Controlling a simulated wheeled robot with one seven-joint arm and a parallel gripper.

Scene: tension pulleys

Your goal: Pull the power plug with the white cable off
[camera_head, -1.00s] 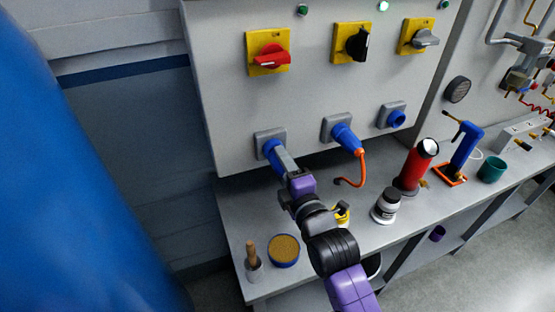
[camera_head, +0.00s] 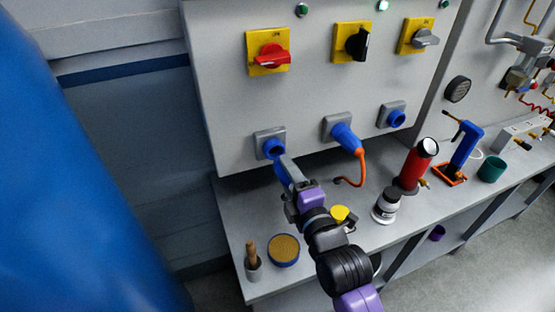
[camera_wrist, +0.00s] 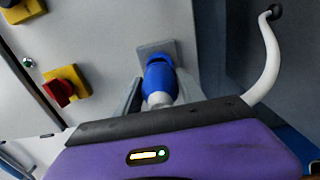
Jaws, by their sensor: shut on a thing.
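The power plug (camera_wrist: 160,78) is blue with a pale rear end. My gripper (camera_wrist: 161,90) is shut on it, one grey finger on each side. The white cable (camera_wrist: 267,65) curves up at the right of the wrist view, its dark end free. In the head view, the left wall socket (camera_head: 272,147) shows its round blue opening, and my gripper (camera_head: 283,168) is just below and in front of it. The plug is mostly hidden by the fingers there and appears apart from the socket. In the wrist view, the socket's grey plate (camera_wrist: 151,49) is behind the plug.
A blue plug with an orange cable (camera_head: 345,138) sits in the middle socket. The right socket (camera_head: 396,117) is empty. On the bench (camera_head: 310,260) stand a yellow-topped item (camera_head: 340,213), a jar (camera_head: 385,207), a red torch (camera_head: 413,168) and a round tin (camera_head: 284,250).

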